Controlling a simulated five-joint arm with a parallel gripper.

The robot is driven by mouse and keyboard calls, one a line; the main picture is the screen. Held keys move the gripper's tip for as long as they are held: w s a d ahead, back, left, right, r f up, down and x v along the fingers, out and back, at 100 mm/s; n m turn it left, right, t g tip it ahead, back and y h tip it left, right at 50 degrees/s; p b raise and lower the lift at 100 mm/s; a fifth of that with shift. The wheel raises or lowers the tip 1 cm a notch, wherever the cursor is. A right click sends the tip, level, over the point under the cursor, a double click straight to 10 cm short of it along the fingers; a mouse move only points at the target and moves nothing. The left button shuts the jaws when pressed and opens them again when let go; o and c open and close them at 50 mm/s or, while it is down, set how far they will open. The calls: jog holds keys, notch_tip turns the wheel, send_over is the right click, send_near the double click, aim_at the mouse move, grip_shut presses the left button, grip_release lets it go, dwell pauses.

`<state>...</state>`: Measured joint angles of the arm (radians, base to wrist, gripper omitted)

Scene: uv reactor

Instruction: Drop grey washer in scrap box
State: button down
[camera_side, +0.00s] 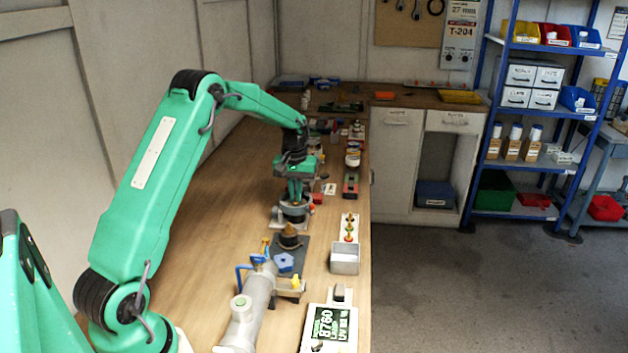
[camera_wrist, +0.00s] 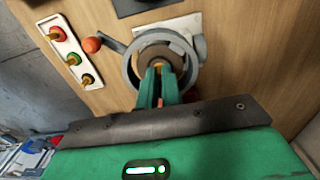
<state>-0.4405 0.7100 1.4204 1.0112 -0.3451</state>
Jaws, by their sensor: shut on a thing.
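My gripper (camera_side: 295,198) is down at a grey round part (camera_side: 283,217) on a pale base on the bench. In the wrist view, the fingers (camera_wrist: 159,72) point into this grey ring (camera_wrist: 131,62). They are shut on a small brownish piece in its middle, mostly hidden by the fingers. A crank arm with a red knob (camera_wrist: 92,45) sits beside the ring. I cannot make out a separate grey washer. An open light-grey box (camera_side: 345,262), perhaps the scrap box, stands near the bench's right edge; its inside looks empty.
A panel with several coloured knobs (camera_side: 349,228) lies behind the box; it also shows in the wrist view (camera_wrist: 68,52). A dark plate (camera_side: 290,262) with a brown cone and blue piece, then a grey pipe (camera_side: 246,312), stand nearer. The bench's left side (camera_side: 215,215) is clear.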

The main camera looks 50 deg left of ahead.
jog(key=shift+r, duration=0.15)
jog(key=shift+r, duration=2.35)
jog(key=shift+r, duration=0.1)
jog(key=shift+r, duration=0.6)
jog(key=d+r, duration=0.2)
jog(key=d, duration=1)
jog(key=d+r, duration=0.2)
jog(key=d, duration=1)
jog(key=f, duration=0.2)
jog(key=s+f, duration=0.1)
jog(key=f, duration=0.2)
jog(key=shift+f, duration=0.3)
jog(key=shift+f, duration=0.1)
